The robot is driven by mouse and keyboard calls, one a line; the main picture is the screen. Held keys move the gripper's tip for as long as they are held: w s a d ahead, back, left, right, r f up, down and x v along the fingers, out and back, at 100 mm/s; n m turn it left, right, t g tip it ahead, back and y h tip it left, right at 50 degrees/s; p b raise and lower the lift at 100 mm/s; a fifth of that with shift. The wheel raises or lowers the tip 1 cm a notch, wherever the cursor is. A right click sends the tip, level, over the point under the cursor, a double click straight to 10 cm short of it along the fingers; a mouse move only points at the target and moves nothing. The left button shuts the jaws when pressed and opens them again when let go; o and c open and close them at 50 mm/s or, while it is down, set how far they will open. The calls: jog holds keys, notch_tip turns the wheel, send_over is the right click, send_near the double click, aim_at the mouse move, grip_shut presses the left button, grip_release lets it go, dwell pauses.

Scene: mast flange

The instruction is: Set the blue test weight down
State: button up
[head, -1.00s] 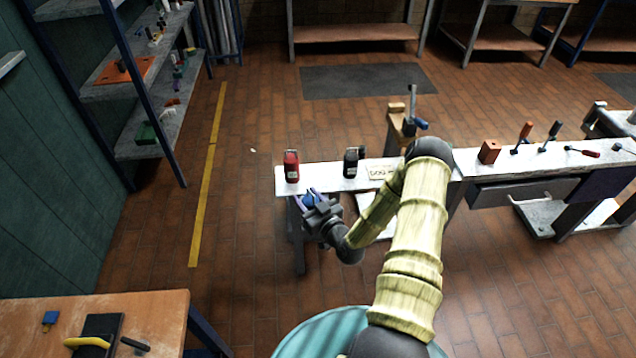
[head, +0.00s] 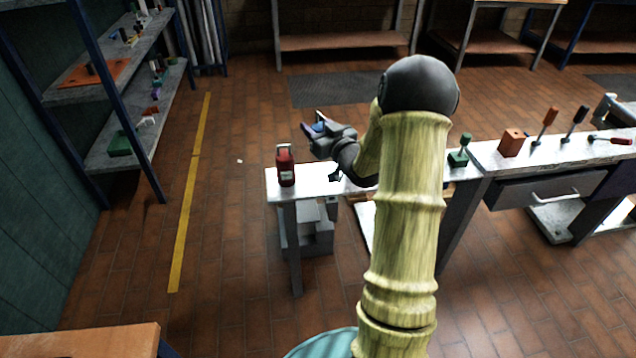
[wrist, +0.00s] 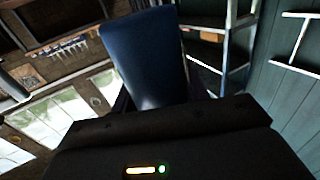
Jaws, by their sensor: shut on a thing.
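My gripper (head: 314,127) is raised above the left end of the white workbench (head: 275,191) in the head view. It is shut on the blue test weight, which shows only as a small blue patch (head: 319,127) between the fingers there. In the wrist view the blue test weight (wrist: 146,58) is large and close, rising from between the jaws; its lower end is hidden by the dark gripper body. The weight is clear of the bench top.
A red weight (head: 285,166) stands on the bench's left end, just below and left of my gripper in the picture. To the right stand a green-based tool (head: 459,150), an orange block (head: 511,142) and several hand tools. My arm hides the bench's middle.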

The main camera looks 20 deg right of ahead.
jog(key=b, duration=0.1)
send_over(318, 175)
jog(key=shift+w+f, duration=0.15)
jog(key=shift+f, duration=2.95)
jog(key=shift+f+b, duration=0.7)
jog(key=shift+f, duration=1.25)
jog(key=shift+r, duration=0.1)
jog(key=o, duration=1.2)
jog(key=shift+c, duration=0.2)
